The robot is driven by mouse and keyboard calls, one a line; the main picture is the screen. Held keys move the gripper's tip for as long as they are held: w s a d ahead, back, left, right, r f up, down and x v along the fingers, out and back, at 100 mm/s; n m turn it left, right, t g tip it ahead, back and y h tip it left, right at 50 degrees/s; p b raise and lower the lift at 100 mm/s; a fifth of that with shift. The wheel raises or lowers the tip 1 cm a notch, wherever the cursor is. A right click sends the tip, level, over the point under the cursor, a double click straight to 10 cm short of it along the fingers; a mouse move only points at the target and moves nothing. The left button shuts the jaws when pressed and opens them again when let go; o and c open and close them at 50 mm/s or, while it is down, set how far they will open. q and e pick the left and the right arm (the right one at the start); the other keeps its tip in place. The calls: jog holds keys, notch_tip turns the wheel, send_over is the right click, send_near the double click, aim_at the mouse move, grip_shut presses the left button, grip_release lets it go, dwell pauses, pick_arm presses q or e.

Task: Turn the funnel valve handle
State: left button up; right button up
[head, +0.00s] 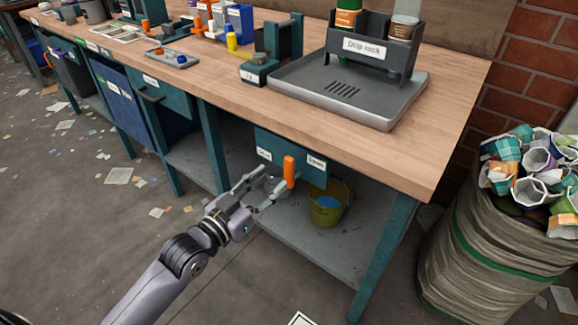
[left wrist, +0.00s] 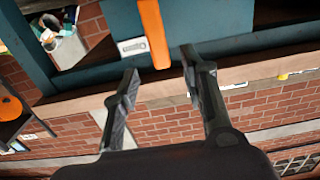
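The orange funnel valve handle (head: 290,171) hangs upright on a teal panel (head: 310,172) below the bench top, by the "Open" label, with the "Shut" label to its left. In the left wrist view the handle (left wrist: 154,32) shows just beyond the gap between the fingertips, beside a white label (left wrist: 132,47). My left gripper (head: 265,186) is open and empty in front of the panel, its fingers spread apart. Whether a finger touches the handle I cannot tell. My right gripper is not in view.
A yellow bucket (head: 327,207) with something blue inside stands on the lower shelf (head: 316,244). Bench legs flank that space. A drip rack (head: 371,45) and tray (head: 300,88) sit on the bench top. A full sack of cups (head: 490,255) stands at right.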

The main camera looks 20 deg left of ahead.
aim_at(287, 167)
pick_arm(q)
jog(key=b+x, duration=0.1)
jog(key=x, duration=0.7)
grip_shut()
dwell(0.5)
dwell(0.3)
